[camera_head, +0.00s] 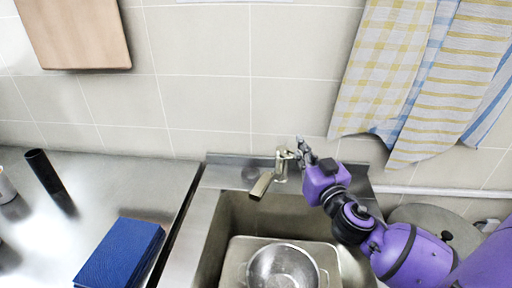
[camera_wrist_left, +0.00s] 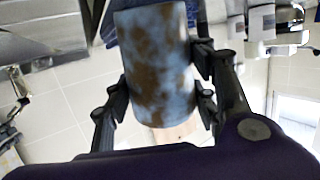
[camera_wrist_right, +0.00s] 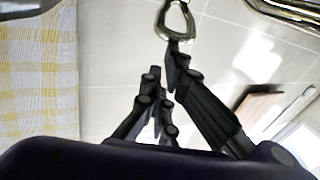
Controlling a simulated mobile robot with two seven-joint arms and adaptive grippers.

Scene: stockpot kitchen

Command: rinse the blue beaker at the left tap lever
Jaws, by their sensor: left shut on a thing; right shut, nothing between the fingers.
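The blue beaker (camera_wrist_left: 158,50) shows in the left wrist view, with brown stains over its side. My left gripper (camera_wrist_left: 163,85) is shut around it. Neither shows in the head view. The tap (camera_head: 281,172) stands at the back of the sink, its spout (camera_head: 262,185) pointing down to the left. My right gripper (camera_head: 302,150) is beside the top of the tap, close to its lever. In the right wrist view my right gripper (camera_wrist_right: 168,85) is shut and empty. A looped metal lever (camera_wrist_right: 177,22) is at its fingertips; I cannot tell whether they touch.
The sink (camera_head: 232,212) holds a pale tub (camera_head: 235,262) with a metal bowl (camera_head: 283,268). On the left counter are a blue box (camera_head: 120,252) and a black cylinder (camera_head: 45,172). Towels (camera_head: 385,65) hang at the right and a board (camera_head: 75,35) at upper left.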

